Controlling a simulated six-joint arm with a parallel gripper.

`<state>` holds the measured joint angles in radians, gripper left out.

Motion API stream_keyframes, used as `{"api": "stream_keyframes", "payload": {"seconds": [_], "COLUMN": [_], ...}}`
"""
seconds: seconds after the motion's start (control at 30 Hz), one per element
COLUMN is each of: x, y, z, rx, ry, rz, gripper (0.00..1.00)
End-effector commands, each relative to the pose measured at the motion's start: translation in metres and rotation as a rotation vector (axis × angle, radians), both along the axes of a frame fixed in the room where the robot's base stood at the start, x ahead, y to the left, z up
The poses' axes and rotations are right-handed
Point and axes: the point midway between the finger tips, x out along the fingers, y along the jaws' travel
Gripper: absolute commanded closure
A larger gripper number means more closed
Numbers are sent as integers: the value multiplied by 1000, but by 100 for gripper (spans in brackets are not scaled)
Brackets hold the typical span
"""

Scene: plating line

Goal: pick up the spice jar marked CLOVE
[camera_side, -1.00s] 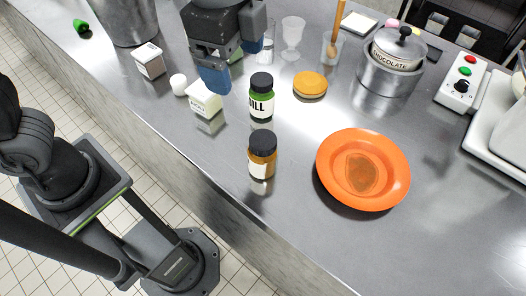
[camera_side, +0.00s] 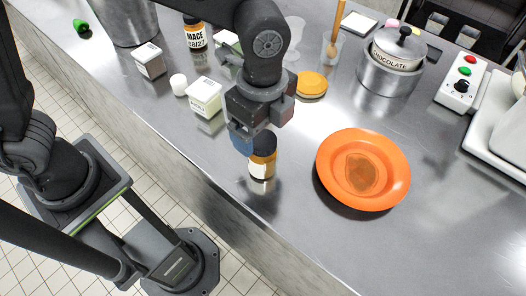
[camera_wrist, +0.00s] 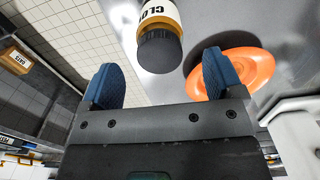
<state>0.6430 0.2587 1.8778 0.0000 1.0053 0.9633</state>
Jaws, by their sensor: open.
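The clove jar (camera_side: 263,165) stands upright on the steel counter. It is amber-brown with a black lid and a white label. In the wrist view the jar (camera_wrist: 160,45) shows letters "CLO", partly cut off by the top edge. My gripper (camera_side: 254,137) is beside and over the jar's lid in the side view, and hides part of it. In the wrist view the gripper's blue fingers (camera_wrist: 159,72) are spread apart with nothing between their tips, and the black lid lies just beyond them.
An orange plate (camera_side: 395,185) lies right of the jar. The jar marked MACE (camera_side: 195,33) and a yellow-lidded dish (camera_side: 311,84) are farther back. The counter's front edge is close.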

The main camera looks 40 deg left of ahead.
Motion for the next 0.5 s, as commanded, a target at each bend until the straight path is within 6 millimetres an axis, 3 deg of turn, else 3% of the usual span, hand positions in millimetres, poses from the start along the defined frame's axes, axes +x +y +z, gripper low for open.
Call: {"api": "stream_keyframes", "payload": {"seconds": [0.23, 0.5], "x": [-1, -1], "y": [-1, -1], "z": [-36, -41], "rx": [1, -1], "ry": [2, 0], "rz": [-1, -1], "gripper": [14, 14]}}
